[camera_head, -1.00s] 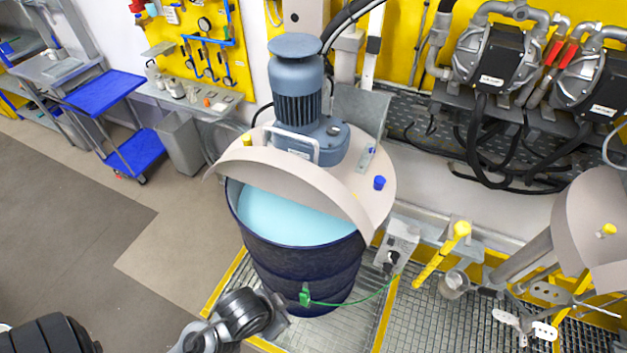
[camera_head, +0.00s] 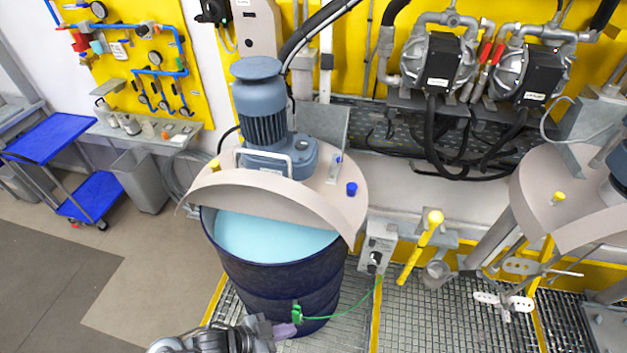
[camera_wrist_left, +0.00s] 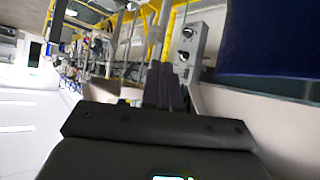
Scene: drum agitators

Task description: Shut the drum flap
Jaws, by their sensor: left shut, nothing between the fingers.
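The dark blue drum (camera_head: 268,278) stands open at the front in the head view, with light blue liquid (camera_head: 270,237) showing inside. Its beige curved flap (camera_head: 285,189) is tilted up above the front opening. The fixed lid part behind it carries a blue-grey motor (camera_head: 265,115). My left gripper (camera_head: 287,331) is low in front of the drum, near the green clamp, well below the flap. It is shut and empty; in the wrist view its fingers (camera_wrist_left: 163,82) are together, with the drum (camera_wrist_left: 270,40) at upper right. My right gripper is not in view.
A green clamp (camera_head: 297,314) with a cable sits on the drum's lower front. A grey switch box (camera_head: 376,247) and yellow-handled lever (camera_head: 420,245) stand right of the drum. A second beige lid (camera_head: 540,200) is at far right.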

